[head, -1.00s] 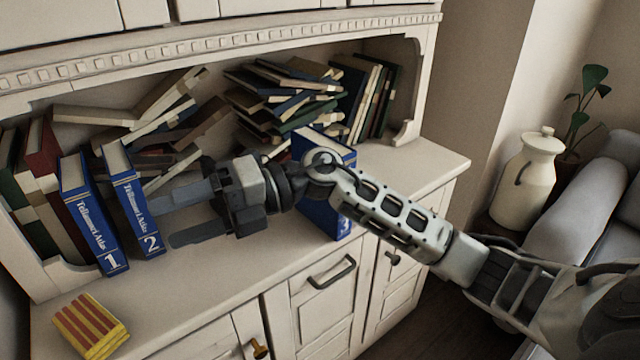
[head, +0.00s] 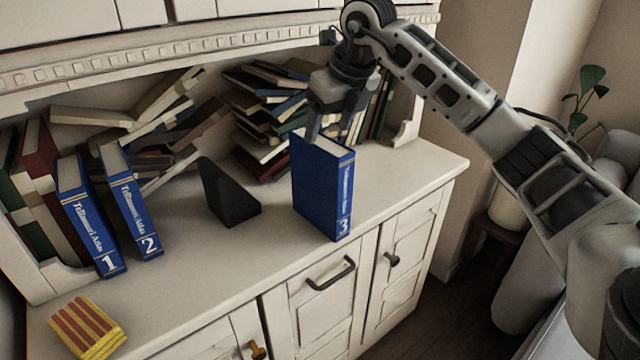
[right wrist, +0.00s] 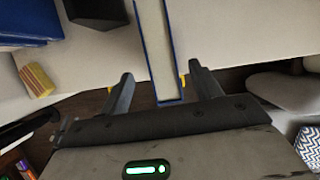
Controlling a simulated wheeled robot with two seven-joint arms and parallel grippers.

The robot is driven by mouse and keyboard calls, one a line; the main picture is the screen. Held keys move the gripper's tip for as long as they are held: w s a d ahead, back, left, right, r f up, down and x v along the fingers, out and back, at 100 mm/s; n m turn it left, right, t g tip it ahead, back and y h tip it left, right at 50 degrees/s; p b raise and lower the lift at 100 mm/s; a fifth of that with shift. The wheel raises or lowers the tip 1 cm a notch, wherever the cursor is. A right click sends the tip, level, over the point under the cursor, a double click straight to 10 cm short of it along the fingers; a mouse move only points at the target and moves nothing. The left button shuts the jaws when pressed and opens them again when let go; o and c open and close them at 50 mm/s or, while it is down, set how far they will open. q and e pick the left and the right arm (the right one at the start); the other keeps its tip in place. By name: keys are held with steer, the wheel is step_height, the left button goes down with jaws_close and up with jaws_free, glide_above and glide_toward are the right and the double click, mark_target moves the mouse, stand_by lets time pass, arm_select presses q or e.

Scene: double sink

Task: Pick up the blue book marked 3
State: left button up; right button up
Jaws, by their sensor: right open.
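The blue book marked 3 (head: 322,188) stands upright near the front of the cabinet top, its spine toward the front right. My right gripper (head: 331,124) is above it, pointing down, with its fingers near the book's top edge. In the right wrist view, the top of the book (right wrist: 157,50) shows between the two open fingers (right wrist: 160,84), with a gap on both sides. Whether the fingers reach below the book's top is hard to tell. My left gripper is not in view.
Blue books marked 1 (head: 88,215) and 2 (head: 131,203) lean at the left. A dark bookend (head: 228,195) stands left of book 3. Piled books (head: 268,105) lie behind. A yellow-and-red striped block (head: 88,328) sits at the front left.

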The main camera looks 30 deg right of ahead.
mark_target(323, 141)
steer(key=x, duration=0.7)
steer(key=shift+w+p, duration=0.1)
steer(key=shift+p, duration=0.25)
steer(key=shift+w+f, duration=0.15)
steer(key=shift+f, duration=0.15)
steer(key=shift+f, duration=0.25)
jaws_close()
steer(key=shift+r, duration=0.1)
